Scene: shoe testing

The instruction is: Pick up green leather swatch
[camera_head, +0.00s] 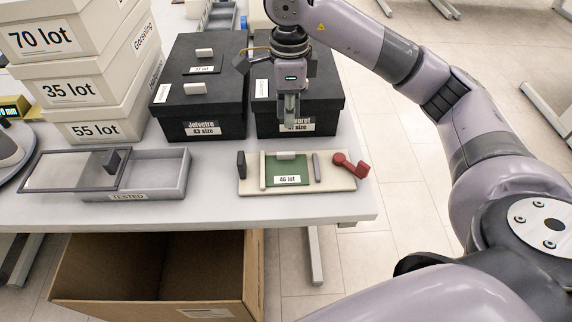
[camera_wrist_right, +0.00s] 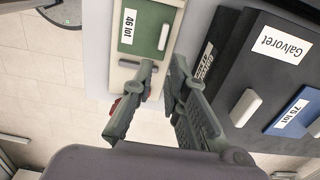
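The green leather swatch (camera_head: 290,168) lies on a beige clamp board (camera_head: 330,181) near the table's front edge. It carries a white "46 lot" label and a small white grip block (camera_head: 286,155) at its back edge. The swatch also shows at the top of the right wrist view (camera_wrist_right: 149,35). My right gripper (camera_head: 290,120) points down in front of the right black shoe box, above and behind the swatch. In the right wrist view its fingers (camera_wrist_right: 163,64) are apart with nothing between them. My left gripper is not in view.
A red lever (camera_head: 351,165) and a black block (camera_head: 241,165) stand at the board's ends. Black shoe boxes (camera_head: 213,113) stand behind. A grey "TESTED" tray (camera_head: 160,182) is left, beside stacked white lot boxes (camera_head: 85,92). An open cardboard box (camera_head: 240,270) is below the table.

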